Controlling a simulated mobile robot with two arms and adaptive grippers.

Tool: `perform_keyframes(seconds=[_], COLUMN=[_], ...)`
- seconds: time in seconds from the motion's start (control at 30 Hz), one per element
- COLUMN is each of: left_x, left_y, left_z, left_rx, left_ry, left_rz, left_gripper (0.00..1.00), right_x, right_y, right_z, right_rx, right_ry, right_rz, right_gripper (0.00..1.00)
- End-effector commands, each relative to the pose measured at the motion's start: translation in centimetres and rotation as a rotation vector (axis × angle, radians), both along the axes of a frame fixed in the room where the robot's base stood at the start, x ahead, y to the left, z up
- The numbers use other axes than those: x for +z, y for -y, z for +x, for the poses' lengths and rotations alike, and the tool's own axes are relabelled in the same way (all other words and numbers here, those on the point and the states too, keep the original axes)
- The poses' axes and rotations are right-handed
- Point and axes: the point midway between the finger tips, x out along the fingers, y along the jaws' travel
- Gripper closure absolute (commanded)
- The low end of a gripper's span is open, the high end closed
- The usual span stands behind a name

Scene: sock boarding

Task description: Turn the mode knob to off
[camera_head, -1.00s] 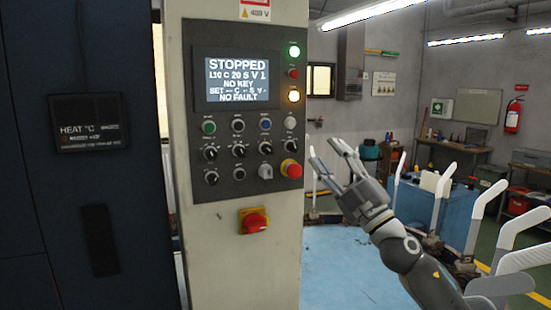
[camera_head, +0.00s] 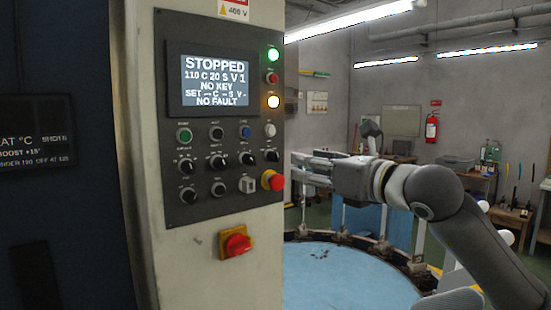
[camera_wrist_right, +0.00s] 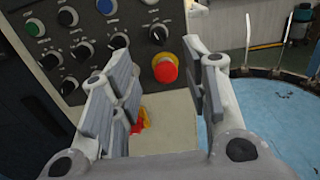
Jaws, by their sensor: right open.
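The grey control panel (camera_head: 222,130) carries rows of black rotary knobs with white pointers. One row has a left knob (camera_head: 185,165), a middle knob (camera_head: 217,162) and a right knob (camera_head: 271,156); more sit below. Labels are too small to read, so I cannot tell which is the mode knob. The display (camera_head: 215,82) reads STOPPED. My right gripper (camera_head: 296,167) is open and empty, just right of the panel, fingers pointing left at it. In the right wrist view, the fingers (camera_wrist_right: 165,80) spread either side of the red button (camera_wrist_right: 165,68), with knobs to its left. My left gripper is out of view.
The red mushroom button (camera_head: 274,181) sticks out at the panel's right edge, close to my fingers. A red-yellow switch (camera_head: 235,243) is mounted below. A round blue platform (camera_head: 345,280) lies to the right. A dark cabinet (camera_head: 60,220) stands left.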

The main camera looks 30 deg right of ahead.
Motion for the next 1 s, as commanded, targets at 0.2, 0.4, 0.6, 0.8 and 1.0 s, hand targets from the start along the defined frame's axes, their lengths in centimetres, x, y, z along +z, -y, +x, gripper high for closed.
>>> perform_keyframes(seconds=[0.2, 0.4, 0.6, 0.8, 1.0], left_x=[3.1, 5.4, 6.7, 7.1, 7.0], left_y=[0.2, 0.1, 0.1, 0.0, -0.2], left_z=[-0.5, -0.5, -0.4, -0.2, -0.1], left_rx=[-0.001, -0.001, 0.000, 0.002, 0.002], left_ry=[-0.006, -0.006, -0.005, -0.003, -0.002], left_rz=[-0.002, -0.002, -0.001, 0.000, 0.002], left_gripper=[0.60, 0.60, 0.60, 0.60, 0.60], right_x=[0.7, 0.6, 0.4, 0.1, -0.1], right_y=[-0.3, -0.6, -0.8, -0.9, -0.9], right_z=[3.2, 6.5, 8.8, 9.8, 9.8], right_rx=[0.005, 0.007, 0.007, 0.007, 0.007], right_ry=[-0.002, -0.001, -0.001, 0.000, -0.001], right_rz=[0.006, 0.006, 0.005, 0.003, 0.002], right_gripper=[0.57, 0.57, 0.57, 0.57, 0.57])
